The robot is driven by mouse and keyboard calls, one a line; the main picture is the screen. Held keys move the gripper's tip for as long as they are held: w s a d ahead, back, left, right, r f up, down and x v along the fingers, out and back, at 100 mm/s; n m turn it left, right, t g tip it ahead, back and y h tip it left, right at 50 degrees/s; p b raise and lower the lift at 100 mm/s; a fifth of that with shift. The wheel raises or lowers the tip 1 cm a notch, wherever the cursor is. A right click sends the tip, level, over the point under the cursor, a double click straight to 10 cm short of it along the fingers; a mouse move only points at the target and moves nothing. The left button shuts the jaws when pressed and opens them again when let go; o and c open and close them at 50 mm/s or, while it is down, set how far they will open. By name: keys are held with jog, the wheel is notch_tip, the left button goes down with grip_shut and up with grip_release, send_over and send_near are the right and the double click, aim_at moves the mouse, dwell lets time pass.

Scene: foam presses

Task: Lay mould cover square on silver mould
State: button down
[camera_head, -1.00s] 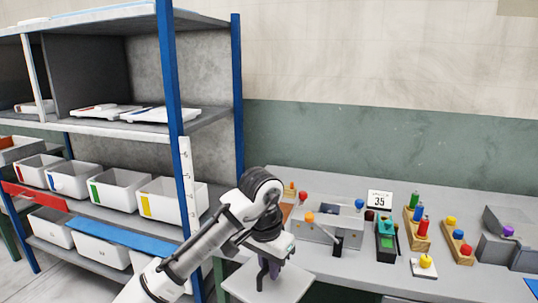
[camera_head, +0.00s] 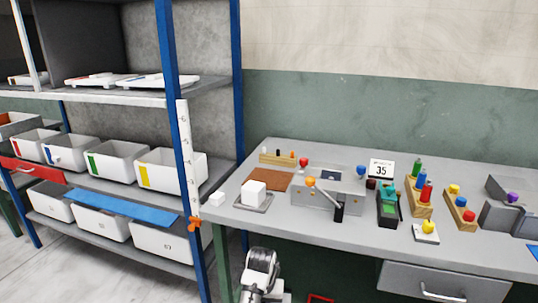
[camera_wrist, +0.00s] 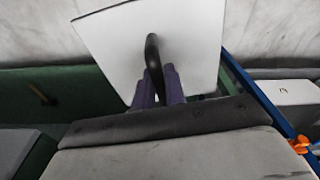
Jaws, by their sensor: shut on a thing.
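In the wrist view my gripper (camera_wrist: 158,88), with purple fingers, is shut on the black handle of the mould cover (camera_wrist: 190,45), a flat, pale, square plate. The plate is held clear of the table and looks turned at an angle in the picture. My gripper and the cover are out of the head view. On the workbench, a small grey tray (camera_head: 268,207) with a white block (camera_head: 253,193) on it stands near the left end. It may be the silver mould, but I cannot tell for sure.
The workbench (camera_head: 440,243) carries a grey press (camera_head: 325,195) with a lever, a brown mat (camera_head: 270,179), a white cube (camera_head: 217,199) and several coloured-knob pieces further right. A shelf rack (camera_head: 177,150) with white bins stands to the left.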

jog(key=s+d+f+b, duration=0.1)
jog(key=s+f, duration=0.4)
jog(key=f, duration=0.4)
jog(key=s+f+n+b, duration=0.1)
jog(key=s+f, duration=0.4)
jog(key=f, duration=0.4)
jog(key=shift+d+f, duration=0.25)
jog(key=shift+d, duration=0.1)
